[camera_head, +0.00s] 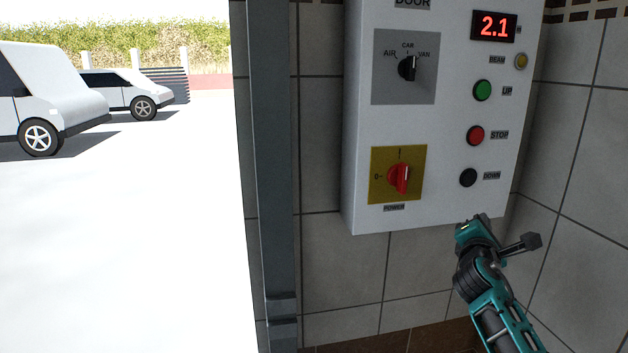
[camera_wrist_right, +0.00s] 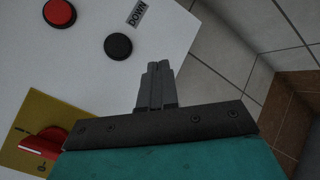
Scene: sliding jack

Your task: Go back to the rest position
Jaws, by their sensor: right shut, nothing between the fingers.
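My right gripper (camera_head: 526,243) is at the lower right in the head view, just below the lower right corner of a white control box (camera_head: 440,190). In the right wrist view its fingers (camera_wrist_right: 157,85) are together with nothing between them. They point towards the box's lower edge, below the black DOWN button (camera_wrist_right: 118,46). I cannot tell for sure whether they touch the box, but they look apart from it. My left gripper is in neither view.
The box carries a red power switch (camera_head: 399,178), a selector knob (camera_head: 408,67), green UP (camera_head: 482,90) and red STOP (camera_head: 475,135) buttons, and a display (camera_head: 494,26) reading 2.1. A grey post (camera_head: 272,180) stands left of it. Tiled walls surround it. Parked cars (camera_head: 125,92) are outside left.

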